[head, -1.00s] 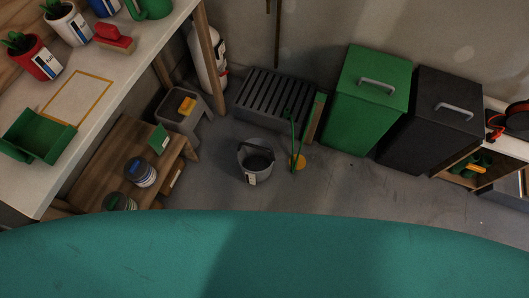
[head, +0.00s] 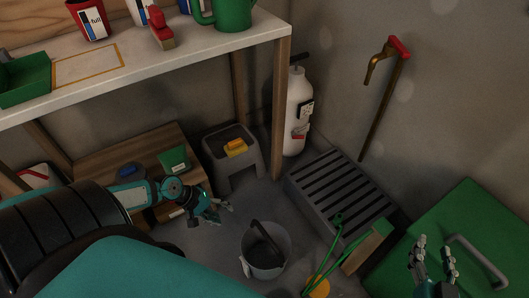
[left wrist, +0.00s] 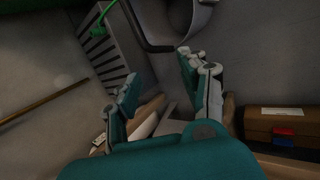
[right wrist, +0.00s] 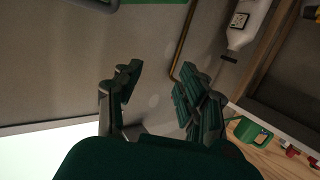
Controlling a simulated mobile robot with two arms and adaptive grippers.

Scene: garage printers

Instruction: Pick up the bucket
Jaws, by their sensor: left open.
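The grey bucket (head: 264,262) stands upright on the floor in the lower middle of the head view, with its dark handle across its opening. In the left wrist view, part of a grey rounded body that looks like the bucket (left wrist: 192,18) shows at the top edge, with a dark bar beside it. My left gripper (head: 222,209) is open and empty, up and left of the bucket in the head view and apart from it. My right gripper (head: 435,258) is open and empty at the lower right, in front of a green bin.
A grey step stool (head: 232,150) and a low wooden bench (head: 110,160) stand left of the bucket. A slatted grey box (head: 335,190), green-handled tools (head: 335,245) and the green bin (head: 440,235) stand right. The workbench (head: 170,70) overhangs at the upper left.

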